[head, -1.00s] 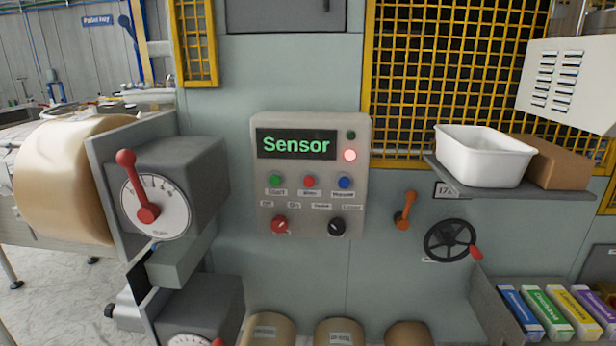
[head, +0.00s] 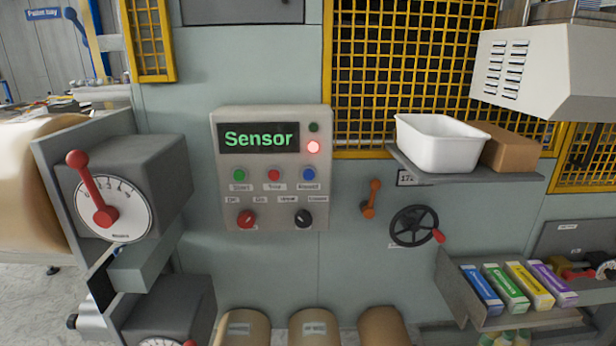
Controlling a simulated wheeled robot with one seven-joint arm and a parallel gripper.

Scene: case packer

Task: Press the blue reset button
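The blue button (head: 308,174) is the right one of three round buttons on a grey control panel (head: 272,218). A red button (head: 274,175) is in the middle and a green button (head: 239,175) is on the left. The panel's display (head: 259,138) reads "Sensor" in green. A red lamp (head: 313,147) glows beside it, and the lamp (head: 313,127) above is dark green. A red knob (head: 246,219) and a black knob (head: 303,218) sit below the buttons. My gripper is not in view.
A red-lever dial box (head: 160,170) juts out left of the panel. To the right are an orange lever (head: 372,198), a black handwheel (head: 413,227) and a shelf with a white bin (head: 440,145) and a brown box (head: 509,148). Brown rolls (head: 314,328) stand below. The space before the panel looks clear.

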